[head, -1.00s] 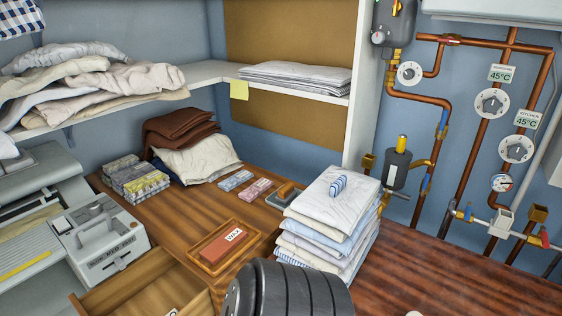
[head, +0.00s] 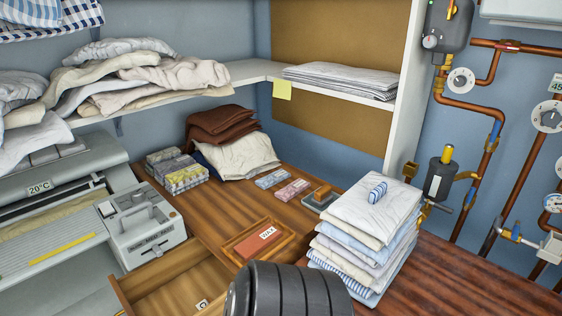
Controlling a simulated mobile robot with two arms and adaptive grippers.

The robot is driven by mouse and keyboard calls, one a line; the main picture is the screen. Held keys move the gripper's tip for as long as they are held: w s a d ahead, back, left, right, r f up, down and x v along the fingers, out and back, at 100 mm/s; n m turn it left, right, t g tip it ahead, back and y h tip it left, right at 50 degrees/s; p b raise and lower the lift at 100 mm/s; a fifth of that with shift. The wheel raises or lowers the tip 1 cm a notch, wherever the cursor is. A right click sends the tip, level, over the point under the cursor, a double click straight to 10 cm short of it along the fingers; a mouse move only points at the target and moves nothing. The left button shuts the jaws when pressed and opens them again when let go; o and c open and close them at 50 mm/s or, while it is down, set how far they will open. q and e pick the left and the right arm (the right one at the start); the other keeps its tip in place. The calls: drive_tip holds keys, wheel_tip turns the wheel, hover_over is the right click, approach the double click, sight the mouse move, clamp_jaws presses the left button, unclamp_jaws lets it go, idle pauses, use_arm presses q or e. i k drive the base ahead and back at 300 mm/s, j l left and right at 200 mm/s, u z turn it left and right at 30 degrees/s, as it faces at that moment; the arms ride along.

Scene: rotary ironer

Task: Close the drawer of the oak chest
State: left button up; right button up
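The oak chest (head: 215,205) has a wooden top in the middle of the head view. Its drawer (head: 165,288) stands open at the lower left, pulled out from beneath the top, its inside showing. A small white tag with a dark mark (head: 202,304) shows in the drawer at the bottom edge. The drawer's lower part is cut off by the picture edge, and its handle cannot be made out. Neither gripper can be seen. A black ribbed part of my own body fills the bottom middle and hides part of the chest's front.
A wooden tray with a red wax block (head: 259,243) sits above the drawer. A folded linen stack (head: 365,240) stands to its right. The grey ironer (head: 140,232) is close to the drawer's left. Small boxes (head: 178,172) and brown cloth lie farther back.

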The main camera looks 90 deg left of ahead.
sight(172, 283)
drive_tip(key=u, duration=0.95)
drive_tip(key=k+u, duration=0.1)
drive_tip(key=u, duration=1.85)
drive_tip(key=k+u, duration=0.1)
drive_tip(key=u, duration=0.4)
drive_tip(key=j+u, duration=0.1)
drive_tip(key=u, duration=0.4)
